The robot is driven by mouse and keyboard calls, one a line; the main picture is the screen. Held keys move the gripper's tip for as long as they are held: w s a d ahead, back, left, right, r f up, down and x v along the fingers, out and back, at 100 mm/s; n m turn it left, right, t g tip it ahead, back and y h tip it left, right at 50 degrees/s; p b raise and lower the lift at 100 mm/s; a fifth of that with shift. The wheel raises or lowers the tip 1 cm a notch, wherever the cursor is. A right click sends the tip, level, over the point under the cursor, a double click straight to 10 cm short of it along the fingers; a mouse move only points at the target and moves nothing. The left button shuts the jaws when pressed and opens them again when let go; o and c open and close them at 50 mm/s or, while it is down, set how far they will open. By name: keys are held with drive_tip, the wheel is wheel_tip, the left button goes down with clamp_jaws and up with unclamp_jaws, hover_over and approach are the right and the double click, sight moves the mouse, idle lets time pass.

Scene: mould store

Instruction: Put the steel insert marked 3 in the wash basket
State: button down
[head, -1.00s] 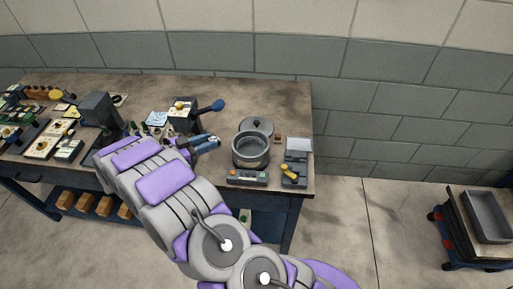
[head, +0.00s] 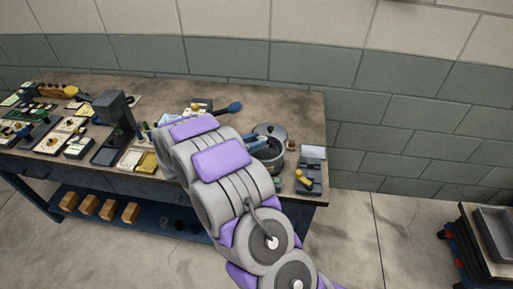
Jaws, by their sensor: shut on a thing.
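My gripper (head: 259,141), blue-grey and small in the head view, is at the left rim of a round dark metal pot (head: 279,162). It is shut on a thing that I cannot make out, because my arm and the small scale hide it. The pot is partly covered by my arm and gripper. I cannot see inside it, so I cannot tell whether it holds the wash basket. I cannot pick out the steel insert marked 3, and no number is readable.
A round lid (head: 270,130) lies behind the pot. A grey device with a yellow part (head: 306,178) stands to its right. A dark upright machine (head: 117,115) and several small parts crowd the bench's left. A cart with a grey tray (head: 496,230) is at far right.

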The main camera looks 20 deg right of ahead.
drive_tip(key=d+f, duration=0.2)
drive_tip(key=f, duration=0.1)
drive_tip(key=shift+d+b, duration=0.3)
drive_tip(key=shift+d, duration=0.15)
drive_tip(key=shift+a+f, duration=0.25)
drive_tip(key=shift+a, duration=0.45)
drive_tip(key=shift+a+f, duration=0.2)
drive_tip(key=shift+a, duration=0.45)
drive_tip(key=c, duration=1.2)
unclamp_jaws()
drive_tip(key=shift+s+d, duration=0.1)
drive_tip(key=shift+d, duration=0.15)
drive_tip(key=o, duration=0.4)
drive_tip(key=shift+x, duration=0.75)
drive_tip(key=shift+s+a+r, duration=0.1)
drive_tip(key=shift+a+r, duration=0.15)
drive_tip(key=shift+a, duration=0.15)
drive_tip(key=p+v, duration=0.1)
drive_tip(key=v, duration=0.3)
drive_tip(key=p+v, duration=0.1)
drive_tip(key=v, duration=0.3)
drive_tip(key=r+p+v, duration=0.1)
drive_tip(key=v, duration=0.3)
drive_tip(key=shift+w+a, duration=0.1)
drive_tip(key=shift+w, duration=0.1)
